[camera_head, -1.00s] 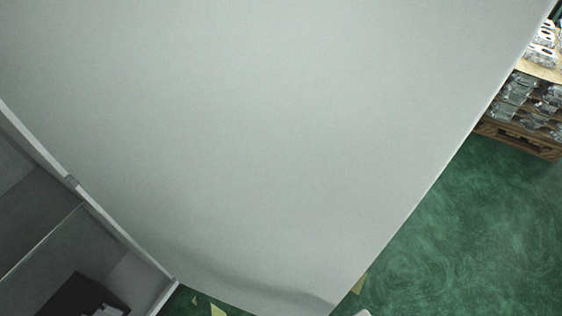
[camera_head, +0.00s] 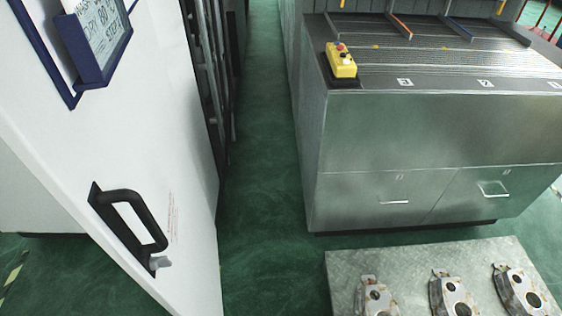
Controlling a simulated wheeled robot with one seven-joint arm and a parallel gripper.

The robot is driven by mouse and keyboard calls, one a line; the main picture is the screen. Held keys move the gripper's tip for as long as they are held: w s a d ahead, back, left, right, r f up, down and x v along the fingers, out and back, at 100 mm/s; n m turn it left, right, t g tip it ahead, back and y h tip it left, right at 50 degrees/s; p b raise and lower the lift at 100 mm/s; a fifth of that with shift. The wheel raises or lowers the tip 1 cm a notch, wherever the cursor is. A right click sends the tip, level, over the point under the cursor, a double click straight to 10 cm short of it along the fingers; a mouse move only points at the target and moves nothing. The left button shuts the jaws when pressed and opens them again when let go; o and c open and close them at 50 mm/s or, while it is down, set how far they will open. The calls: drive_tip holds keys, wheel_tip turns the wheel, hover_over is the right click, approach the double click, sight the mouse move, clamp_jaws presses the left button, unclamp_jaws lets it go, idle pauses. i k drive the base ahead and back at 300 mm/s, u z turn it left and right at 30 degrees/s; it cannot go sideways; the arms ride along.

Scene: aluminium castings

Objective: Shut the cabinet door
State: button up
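A white door panel (camera_head: 120,140) fills the left of the view, seen at a steep angle. It carries a black pull handle (camera_head: 130,225) with a small grey key or latch piece (camera_head: 158,262) at its lower end. A blue sign holder (camera_head: 92,45) with a printed card is fixed higher up. This looks like the outer face of the cabinet door, but its hinges and the cabinet's inside do not show. I cannot tell how far open it stands. My gripper is not in view.
A grey metal bench with drawers (camera_head: 400,200) stands at the right, with a yellow control box (camera_head: 341,60) on top. In front of it, a metal plate (camera_head: 400,256) holds several castings (camera_head: 455,298). Dark racks (camera_head: 212,80) stand behind the panel. Green floor (camera_head: 262,200) is clear between.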

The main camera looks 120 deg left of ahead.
sight(110, 145)
drive_tip(key=i, duration=1)
drive_tip(key=u, duration=4.9)
drive_tip(key=k, duration=0.5)
drive_tip(key=u, duration=0.15)
drive_tip(key=i, duration=1.25)
drive_tip(key=u, duration=0.4)
